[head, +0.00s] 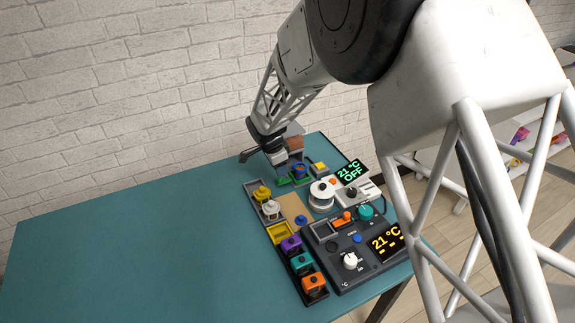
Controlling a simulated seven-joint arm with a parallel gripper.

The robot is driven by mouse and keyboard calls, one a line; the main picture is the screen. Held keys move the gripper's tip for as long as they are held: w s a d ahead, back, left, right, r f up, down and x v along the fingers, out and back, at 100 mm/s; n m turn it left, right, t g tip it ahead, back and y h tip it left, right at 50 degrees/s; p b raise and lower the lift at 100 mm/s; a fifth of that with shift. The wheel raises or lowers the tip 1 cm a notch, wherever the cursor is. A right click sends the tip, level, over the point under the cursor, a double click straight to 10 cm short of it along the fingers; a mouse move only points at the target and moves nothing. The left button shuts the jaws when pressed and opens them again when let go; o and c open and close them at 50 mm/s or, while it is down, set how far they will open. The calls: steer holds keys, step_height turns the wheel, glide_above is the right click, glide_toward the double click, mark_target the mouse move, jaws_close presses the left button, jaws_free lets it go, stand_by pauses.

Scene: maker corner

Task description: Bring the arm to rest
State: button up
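My arm reaches in from the upper right of the head view, and my gripper (264,153) is over the far end of the teal table (120,240). It is small and dark here. One dark part juts out to the left, but the fingertips are hard to make out, so I cannot tell whether it is open or shut. No held object is clear.
A dark control unit (345,240) with knobs and a 21 °C display stands at the table's right. A second display (352,171) reads 21 °C OFF. A white spool (321,196) and a tray (309,299) of coloured pieces are nearby. The table's left is clear; a brick wall stands behind.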

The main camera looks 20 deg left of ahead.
steer(key=shift+r, duration=0.3)
stand_by(0.4)
steer(key=shift+d+r, duration=0.2)
steer(key=shift+d, duration=0.05)
steer(key=s+d+r+n, duration=0.2)
steer(key=s+d+r, duration=0.2)
steer(key=d+r, duration=0.85)
steer(key=s+d+r+n, duration=0.2)
steer(key=s+d+r, duration=0.3)
steer(key=d+r, duration=0.75)
steer(key=s+d+r+n, duration=0.1)
steer(key=s+d+n, duration=0.1)
steer(key=s+d, duration=0.8)
steer(key=s+d+n+t+y, duration=0.1)
steer(key=s+d+n, duration=0.1)
steer(key=s+d, duration=0.9)
steer(key=s, duration=0.4)
steer(key=shift+s+r+n, duration=0.4)
